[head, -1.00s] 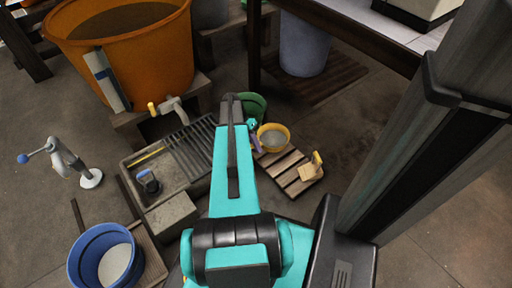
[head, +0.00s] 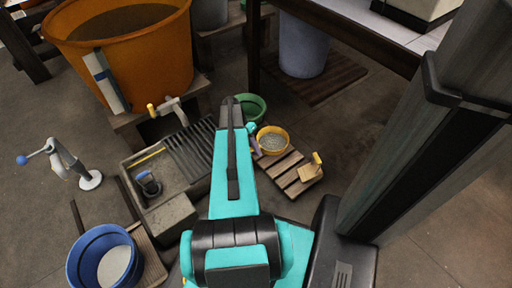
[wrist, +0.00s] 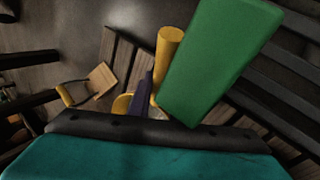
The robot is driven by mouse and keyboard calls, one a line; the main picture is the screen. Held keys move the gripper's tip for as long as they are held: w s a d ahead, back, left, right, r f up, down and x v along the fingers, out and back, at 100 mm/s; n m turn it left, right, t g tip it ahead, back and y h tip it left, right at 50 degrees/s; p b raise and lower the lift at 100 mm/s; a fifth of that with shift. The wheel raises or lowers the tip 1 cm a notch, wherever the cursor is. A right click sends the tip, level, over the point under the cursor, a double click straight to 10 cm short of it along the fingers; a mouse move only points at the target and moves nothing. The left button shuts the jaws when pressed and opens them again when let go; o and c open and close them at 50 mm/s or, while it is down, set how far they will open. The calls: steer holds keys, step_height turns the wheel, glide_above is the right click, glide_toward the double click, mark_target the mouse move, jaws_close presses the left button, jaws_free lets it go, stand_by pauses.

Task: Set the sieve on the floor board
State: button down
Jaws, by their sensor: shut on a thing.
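The sieve (head: 272,140) is a round yellow rim with grey mesh, just right of my gripper (head: 253,138) in the head view. In the wrist view my gripper (wrist: 166,75) is shut on a yellow handle (wrist: 170,46), between a green finger and a dark purple one. Part of the yellow rim (wrist: 121,106) shows there, mostly hidden. The slatted wooden floor board (head: 290,178) lies below and right of the sieve, which overlaps its upper end in the picture. I cannot tell whether the sieve touches the board.
A wooden float (head: 310,172) with a yellow handle occupies the board's right end. A green bucket (head: 251,106) stands behind the gripper. A grey trough (head: 170,209) lies left of my arm, near an orange vat (head: 150,62). A blue bucket (head: 104,255) is at lower left.

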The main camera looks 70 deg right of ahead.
steer(key=c, duration=1.6)
jaws_free()
steer(key=shift+r, duration=0.35)
steer(key=p+v, duration=0.4)
steer(key=v, duration=0.8)
steer(key=shift+r+p, duration=0.2)
steer(key=shift+p, duration=0.1)
steer(key=shift+s, duration=0.1)
